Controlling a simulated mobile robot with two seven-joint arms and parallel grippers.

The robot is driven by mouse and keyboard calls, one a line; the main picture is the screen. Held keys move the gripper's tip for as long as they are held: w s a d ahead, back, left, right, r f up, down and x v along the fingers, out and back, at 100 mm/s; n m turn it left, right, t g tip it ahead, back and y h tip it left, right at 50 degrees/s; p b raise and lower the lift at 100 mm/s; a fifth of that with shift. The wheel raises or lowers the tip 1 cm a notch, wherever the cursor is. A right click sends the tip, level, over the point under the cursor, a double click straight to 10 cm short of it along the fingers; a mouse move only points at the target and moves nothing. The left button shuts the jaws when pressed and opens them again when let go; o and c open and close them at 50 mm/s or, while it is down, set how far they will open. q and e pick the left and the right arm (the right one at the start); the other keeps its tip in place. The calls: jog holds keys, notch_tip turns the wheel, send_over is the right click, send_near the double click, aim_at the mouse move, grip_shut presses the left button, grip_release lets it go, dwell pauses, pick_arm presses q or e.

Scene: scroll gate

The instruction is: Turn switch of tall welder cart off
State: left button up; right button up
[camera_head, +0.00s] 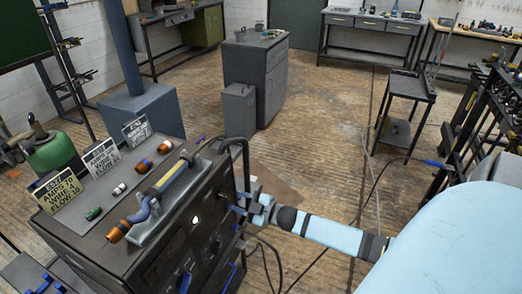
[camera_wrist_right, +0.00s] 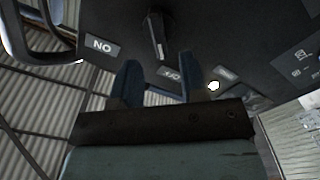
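The tall welder cart (camera_head: 160,225) stands at the lower left in the head view, its dark front panel facing right. My right gripper (camera_head: 243,204) reaches in from the right, close to that panel. In the right wrist view, a black switch handle (camera_wrist_right: 157,35) sits on the panel beyond my fingertips. A label reading "NO" (camera_wrist_right: 102,46), apparently an upside-down ON, is left of it. Another label (camera_wrist_right: 171,74) shows between the fingers, its text unclear. The right gripper (camera_wrist_right: 160,80) is open, with nothing between its fingers; contact with the switch is not visible. My left gripper is not in view.
A black handle bar (camera_head: 240,150) rises at the panel's edge near my right gripper. A grey cabinet (camera_head: 257,75) and a black rolling cart (camera_head: 405,105) stand farther back. Cables (camera_head: 375,185) cross the wooden floor, which is otherwise open in the middle.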

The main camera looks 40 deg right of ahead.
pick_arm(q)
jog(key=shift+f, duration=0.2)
pick_arm(e)
jog(key=v, duration=0.9)
jog(key=shift+a, duration=0.1)
